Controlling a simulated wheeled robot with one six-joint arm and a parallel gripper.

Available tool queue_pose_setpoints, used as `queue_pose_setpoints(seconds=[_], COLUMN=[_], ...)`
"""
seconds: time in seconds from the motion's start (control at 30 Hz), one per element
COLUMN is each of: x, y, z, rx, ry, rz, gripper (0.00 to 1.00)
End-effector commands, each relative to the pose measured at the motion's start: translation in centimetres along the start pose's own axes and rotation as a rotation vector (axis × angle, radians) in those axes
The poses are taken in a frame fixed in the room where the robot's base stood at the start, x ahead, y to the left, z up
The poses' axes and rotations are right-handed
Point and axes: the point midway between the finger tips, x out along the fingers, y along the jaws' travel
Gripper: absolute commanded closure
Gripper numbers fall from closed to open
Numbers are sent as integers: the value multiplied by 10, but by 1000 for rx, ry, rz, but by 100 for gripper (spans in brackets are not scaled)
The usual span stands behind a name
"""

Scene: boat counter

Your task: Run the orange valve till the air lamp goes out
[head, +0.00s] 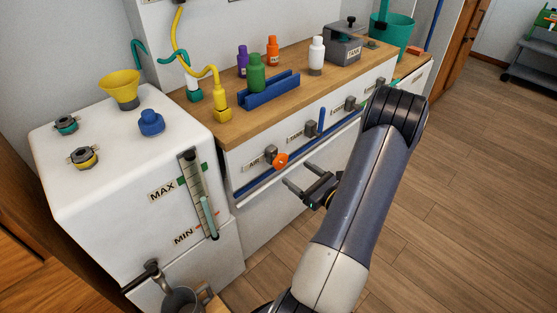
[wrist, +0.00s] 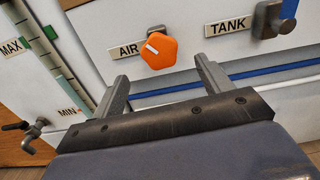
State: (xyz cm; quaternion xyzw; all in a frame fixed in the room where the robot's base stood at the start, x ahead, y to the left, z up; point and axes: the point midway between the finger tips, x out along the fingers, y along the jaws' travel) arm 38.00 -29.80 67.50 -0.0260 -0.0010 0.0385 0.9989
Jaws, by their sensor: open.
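The orange valve (head: 281,160) is a hexagonal knob on the front of the counter, right of a white AIR label (head: 255,164). In the wrist view the orange valve (wrist: 159,51) has a white pointer line slanting to the upper left. My gripper (head: 299,177) is open and empty, in front of the counter and a little below the valve. In the wrist view my gripper (wrist: 162,72) has one finger toward each side of the valve, apart from it. I cannot make out an air lamp in either view.
A white tank (head: 110,190) with a MAX/MIN gauge (head: 198,195) stands left of the valve. A blue rail (head: 255,188) runs along the counter front under the valve. A grey valve with a blue handle (wrist: 276,18) is right of the TANK label. Bottles and a blue rack (head: 268,92) stand on top.

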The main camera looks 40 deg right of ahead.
Motion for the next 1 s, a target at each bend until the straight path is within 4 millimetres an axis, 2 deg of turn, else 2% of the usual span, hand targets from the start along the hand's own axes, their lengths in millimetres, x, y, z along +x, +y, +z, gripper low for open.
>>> queue_pose_setpoints(seconds=[0.53, 0.7, 1.0], x=[86, 99, 101], y=[2, 1, 0], z=[0, 0, 0], rx=[2, 4, 5], ry=[0, 0, 0], rz=[5, 3, 1], gripper=[26, 26, 26])
